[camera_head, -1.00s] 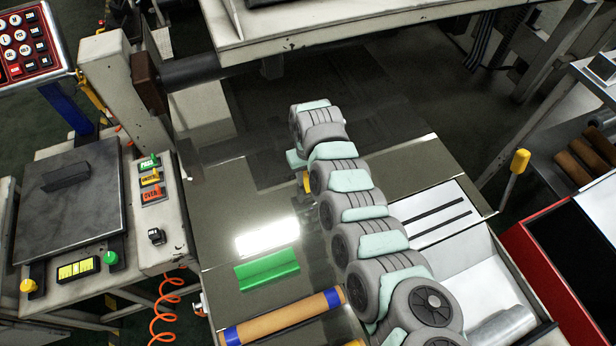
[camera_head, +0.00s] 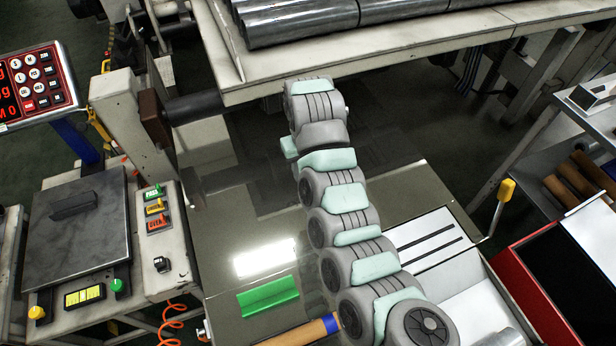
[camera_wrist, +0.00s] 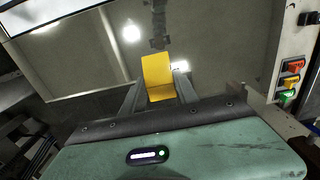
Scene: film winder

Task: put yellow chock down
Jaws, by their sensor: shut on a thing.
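The yellow chock (camera_wrist: 157,78) is an angled yellow piece in the wrist view. My gripper (camera_wrist: 158,92) is shut on it, with one finger on each side. In the head view my arm reaches over the tabletop (camera_head: 228,220), and its forward links hide both the gripper and the yellow chock. The wrist view shows a reflective surface beyond the chock, but I cannot tell whether the chock touches anything. A green chock (camera_head: 267,296) lies on the tabletop left of my arm.
A brown roll with blue ends (camera_head: 305,331) lies at the tabletop's front. A scale (camera_head: 78,225) and a button box (camera_head: 160,232) stand left. Metal rolls (camera_head: 330,22) lie on the raised shelf behind. A white tray (camera_head: 425,237) is right of my arm.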

